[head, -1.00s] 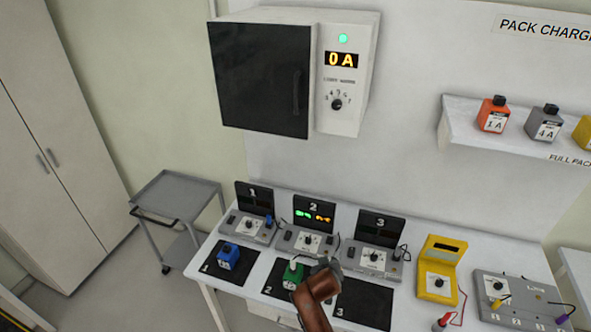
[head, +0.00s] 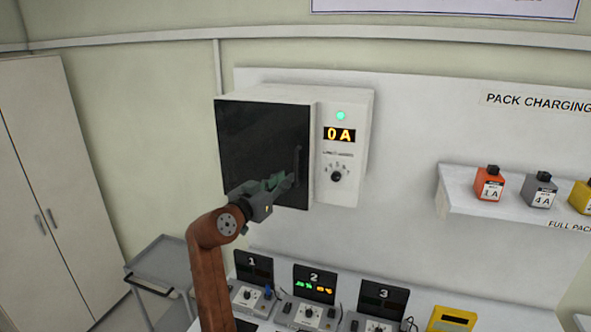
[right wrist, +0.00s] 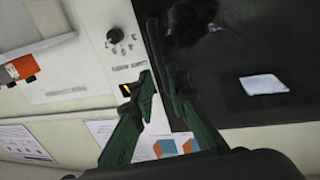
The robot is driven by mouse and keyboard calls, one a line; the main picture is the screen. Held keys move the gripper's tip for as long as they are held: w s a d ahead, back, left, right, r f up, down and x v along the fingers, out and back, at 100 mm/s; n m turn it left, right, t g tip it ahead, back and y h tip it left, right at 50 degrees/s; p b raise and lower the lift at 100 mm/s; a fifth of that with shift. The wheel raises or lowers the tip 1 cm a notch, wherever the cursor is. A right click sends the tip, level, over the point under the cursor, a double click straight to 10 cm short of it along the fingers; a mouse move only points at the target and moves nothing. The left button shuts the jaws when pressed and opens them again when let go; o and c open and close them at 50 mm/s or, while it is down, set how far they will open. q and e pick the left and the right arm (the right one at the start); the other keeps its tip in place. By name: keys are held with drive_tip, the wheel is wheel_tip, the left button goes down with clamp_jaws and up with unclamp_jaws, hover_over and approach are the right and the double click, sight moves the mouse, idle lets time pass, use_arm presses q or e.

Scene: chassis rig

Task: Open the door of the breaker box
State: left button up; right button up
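The breaker box (head: 358,112) hangs on the wall, its black door (head: 258,135) on the left shut. An upright dark handle (head: 297,168) stands near the door's right edge. My right gripper (head: 284,181) is in front of the door's lower right part, its green fingers pointing at the lower end of the handle. In the right wrist view its fingers (right wrist: 160,78) are apart, with a narrow gap, close to the edge of the dark door (right wrist: 245,50). I cannot tell whether a finger touches the handle. My left gripper is not in view.
The box's control panel has a 0 A display (head: 339,134) and a dial (head: 336,176). Below is a bench with several charging stations (head: 315,284). A shelf (head: 450,190) with packs is at right; a grey cart (head: 160,270) stands lower left. Space before the box looks clear.

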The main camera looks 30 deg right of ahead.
sight(296, 170)
drive_tip(key=p+x, duration=0.3)
drive_tip(key=x, duration=0.4)
drive_tip(key=shift+w+d, duration=0.25)
drive_tip(key=shift+d, duration=0.05)
clamp_jaws()
drive_tip(key=shift+s+a, duration=0.1)
drive_tip(key=shift+s, duration=0.05)
